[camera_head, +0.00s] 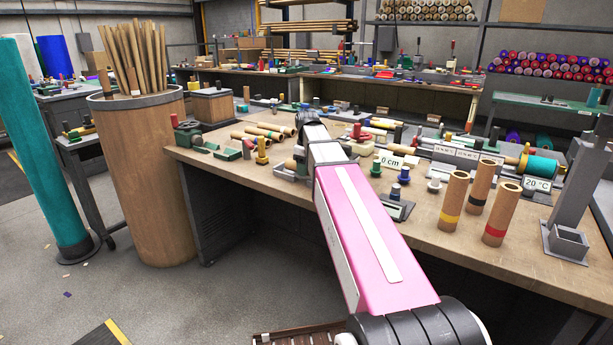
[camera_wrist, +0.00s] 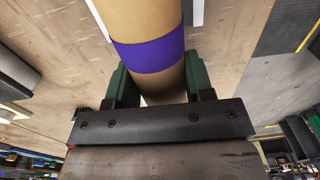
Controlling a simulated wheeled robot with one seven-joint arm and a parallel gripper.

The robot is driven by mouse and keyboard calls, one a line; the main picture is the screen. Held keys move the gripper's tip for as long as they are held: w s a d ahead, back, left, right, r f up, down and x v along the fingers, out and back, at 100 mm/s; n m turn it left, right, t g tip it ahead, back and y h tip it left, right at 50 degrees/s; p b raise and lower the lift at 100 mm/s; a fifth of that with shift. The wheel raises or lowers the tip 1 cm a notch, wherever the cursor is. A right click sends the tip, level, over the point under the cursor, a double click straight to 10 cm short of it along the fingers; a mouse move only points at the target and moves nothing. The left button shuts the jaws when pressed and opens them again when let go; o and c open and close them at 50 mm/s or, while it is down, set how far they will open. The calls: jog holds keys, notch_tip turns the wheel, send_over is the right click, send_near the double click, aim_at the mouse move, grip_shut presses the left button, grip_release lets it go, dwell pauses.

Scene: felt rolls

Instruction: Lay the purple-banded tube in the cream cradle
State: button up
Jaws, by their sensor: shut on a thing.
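The purple-banded tube (camera_wrist: 148,52) is a tan cylinder with a wide purple band. In the wrist view it sits between the green pads of my gripper (camera_wrist: 158,82), which is shut on it. The tube runs from the jaws to the top edge of that view, and its far end is out of frame.
The workbench (camera_head: 425,223) has upright tubes with yellow (camera_head: 453,200), black (camera_head: 480,187) and red (camera_head: 502,214) bands at the right. A yellow peg (camera_head: 262,150) and a green block (camera_head: 228,154) stand left of my gripper. A tall bin of sticks (camera_head: 145,180) stands off the bench's left end.

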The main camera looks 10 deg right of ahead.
jog(key=shift+r, duration=0.85)
jog(key=shift+r, duration=1.55)
